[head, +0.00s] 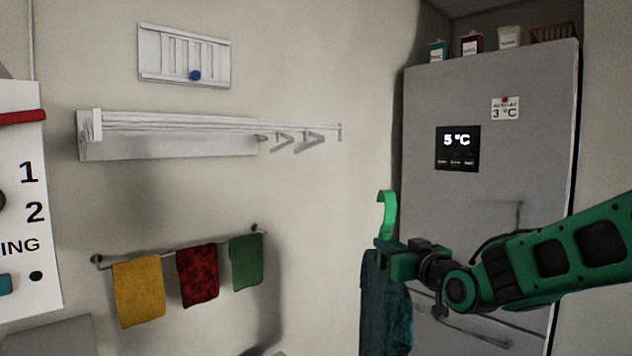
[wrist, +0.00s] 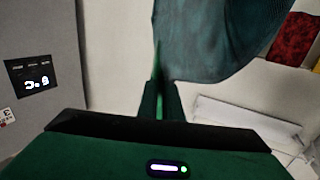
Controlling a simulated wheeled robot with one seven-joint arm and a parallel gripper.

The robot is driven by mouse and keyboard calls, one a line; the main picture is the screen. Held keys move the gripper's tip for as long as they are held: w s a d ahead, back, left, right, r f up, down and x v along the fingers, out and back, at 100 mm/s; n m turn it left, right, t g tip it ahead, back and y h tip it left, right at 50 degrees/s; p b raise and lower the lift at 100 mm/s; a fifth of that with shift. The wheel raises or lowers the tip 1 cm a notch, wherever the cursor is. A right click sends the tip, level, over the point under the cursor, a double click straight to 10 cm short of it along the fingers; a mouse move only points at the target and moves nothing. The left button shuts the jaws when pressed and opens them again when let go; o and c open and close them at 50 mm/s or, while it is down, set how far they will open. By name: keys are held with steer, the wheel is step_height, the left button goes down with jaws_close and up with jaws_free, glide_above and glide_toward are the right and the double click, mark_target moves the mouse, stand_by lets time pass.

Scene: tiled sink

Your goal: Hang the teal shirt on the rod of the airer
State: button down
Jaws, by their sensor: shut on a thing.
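The teal shirt (head: 385,305) hangs below my gripper (head: 384,250) on a green hanger, whose open hook (head: 386,207) stands up above the jaws. My gripper is shut on the hanger. In the wrist view, the shirt (wrist: 215,40) fills the top middle beyond my fingers (wrist: 160,98). The white airer (head: 165,146) is on the wall at the left, with rods (head: 225,124) reaching right to an end piece. The hook is right of and lower in the picture than the rod end, apart from it.
A grey fridge (head: 480,95) stands behind my arm. A lower rail holds a yellow towel (head: 139,292), a red towel (head: 198,275) and a green towel (head: 246,262). White angled brackets (head: 310,142) hang under the airer's right part. The wall between airer and fridge is bare.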

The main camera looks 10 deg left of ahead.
steer(key=s+a+r+n+g+y, duration=0.2)
steer(key=s+a+r, duration=0.3)
steer(key=s, duration=0.4)
steer(key=s+a+r+n+g+y, duration=0.2)
steer(key=s+a+r+g+y, duration=0.15)
steer(key=s+r, duration=0.55)
steer(key=s+a+r+n+g+y, duration=0.25)
steer(key=s+a+r, duration=0.25)
steer(key=s, duration=0.5)
steer(key=w+a+f+t, duration=0.1)
steer(key=w+a+f, duration=0.2)
steer(key=w+a, duration=0.7)
steer(key=shift+w+a+h, duration=0.15)
steer(key=shift+a+h, duration=0.25)
steer(key=shift+a, duration=0.4)
steer(key=c, duration=1.9)
jaws_free()
steer(key=shift+o, duration=0.2)
steer(key=shift+f, duration=0.1)
